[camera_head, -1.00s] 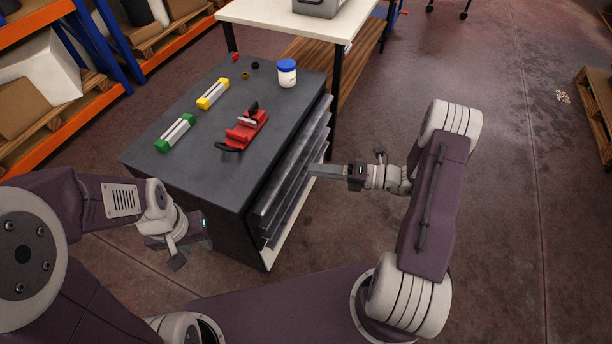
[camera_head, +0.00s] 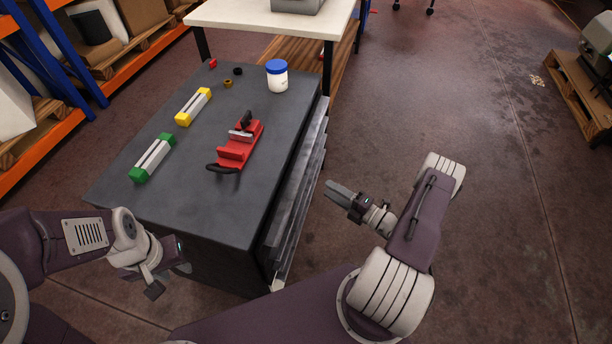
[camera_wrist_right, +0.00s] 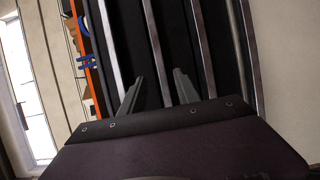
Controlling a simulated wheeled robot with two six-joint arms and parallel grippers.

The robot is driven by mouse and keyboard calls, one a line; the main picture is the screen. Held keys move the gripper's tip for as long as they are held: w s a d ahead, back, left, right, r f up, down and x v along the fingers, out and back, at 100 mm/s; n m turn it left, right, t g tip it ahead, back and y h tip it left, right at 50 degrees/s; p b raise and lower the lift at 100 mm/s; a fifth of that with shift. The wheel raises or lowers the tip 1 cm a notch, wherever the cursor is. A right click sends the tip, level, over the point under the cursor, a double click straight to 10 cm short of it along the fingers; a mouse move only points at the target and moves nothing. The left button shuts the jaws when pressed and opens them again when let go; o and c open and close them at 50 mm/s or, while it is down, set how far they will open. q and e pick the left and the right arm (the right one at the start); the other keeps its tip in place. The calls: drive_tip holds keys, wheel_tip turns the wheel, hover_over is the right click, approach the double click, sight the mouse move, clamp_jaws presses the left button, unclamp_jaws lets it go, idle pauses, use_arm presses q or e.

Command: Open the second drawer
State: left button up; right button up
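A dark grey cabinet (camera_head: 235,205) stands in front of me, with its stacked drawer fronts (camera_head: 297,190) on its right side, seen at a steep angle. No drawer visibly stands out from the others. In the right wrist view the dark drawer fronts (camera_wrist_right: 176,45) fill the middle, with pale metal handle strips running nearly upright. My right gripper (camera_head: 332,190) is right of the drawers in the head view, apart from them; its fingers (camera_wrist_right: 159,92) are spread and empty, pointing at the fronts. My left gripper (camera_head: 168,278) is by the cabinet's near left side, its finger gap unclear.
On the cabinet top are a red vise (camera_head: 238,148), a blue-lidded white jar (camera_head: 277,77), green-ended (camera_head: 153,157) and yellow-ended (camera_head: 193,106) blocks, and small parts. A white table (camera_head: 250,15) stands behind. Orange shelving (camera_head: 40,135) is at left.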

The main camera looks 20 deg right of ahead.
drive_tip(key=b+x, duration=0.1)
drive_tip(key=x, duration=0.7)
drive_tip(key=shift+w+a, duration=0.2)
drive_tip(key=shift+w, duration=0.05)
clamp_jaws()
idle(1.0)
